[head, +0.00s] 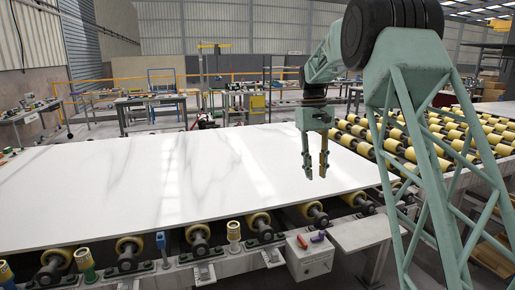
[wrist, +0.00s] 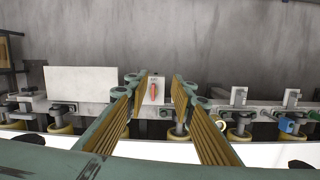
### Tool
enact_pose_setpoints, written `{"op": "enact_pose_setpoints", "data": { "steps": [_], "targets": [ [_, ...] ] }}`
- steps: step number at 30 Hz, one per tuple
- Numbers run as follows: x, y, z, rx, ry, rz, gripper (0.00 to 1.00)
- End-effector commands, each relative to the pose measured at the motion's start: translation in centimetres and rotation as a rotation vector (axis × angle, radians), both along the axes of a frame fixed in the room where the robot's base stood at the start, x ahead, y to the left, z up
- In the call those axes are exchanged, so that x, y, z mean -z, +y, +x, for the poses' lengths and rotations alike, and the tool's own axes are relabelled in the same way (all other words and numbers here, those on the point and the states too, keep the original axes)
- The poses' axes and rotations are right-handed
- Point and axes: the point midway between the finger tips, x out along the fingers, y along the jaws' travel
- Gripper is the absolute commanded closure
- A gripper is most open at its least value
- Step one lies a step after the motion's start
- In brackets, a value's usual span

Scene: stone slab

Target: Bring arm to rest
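My arm reaches in from the upper right in the head view, bent with its forearm hanging down. My gripper (head: 315,172) points downward above the right part of the white stone slab (head: 160,185). Its two fingers are apart with nothing between them. In the wrist view my gripper (wrist: 160,84) also shows open and empty, with tan ribbed pads on the inner faces of the fingers. The near edge of the slab (wrist: 180,152) runs across the bottom of that view. The gripper touches nothing that I can see.
Yellow-ringed rollers (head: 258,223) line the slab's near edge, and a roller bed (head: 430,130) lies to the right. A small white box (head: 309,257) with a red and a purple item on top stands at the front. Workbenches (head: 150,105) stand far behind.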

Motion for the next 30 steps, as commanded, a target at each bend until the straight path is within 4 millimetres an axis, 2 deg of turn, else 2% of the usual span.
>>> {"op": "enact_pose_setpoints", "data": {
  "steps": [3,12,30],
  "targets": [
    [-1.9,0.0,-1.6,0.005,-0.018,0.002,0.77],
    [-5.7,0.0,-5.7,0.021,-0.058,0.007,0.77],
    [-11.8,-0.1,-14.9,0.053,-0.138,0.021,0.77]
  ]
}}
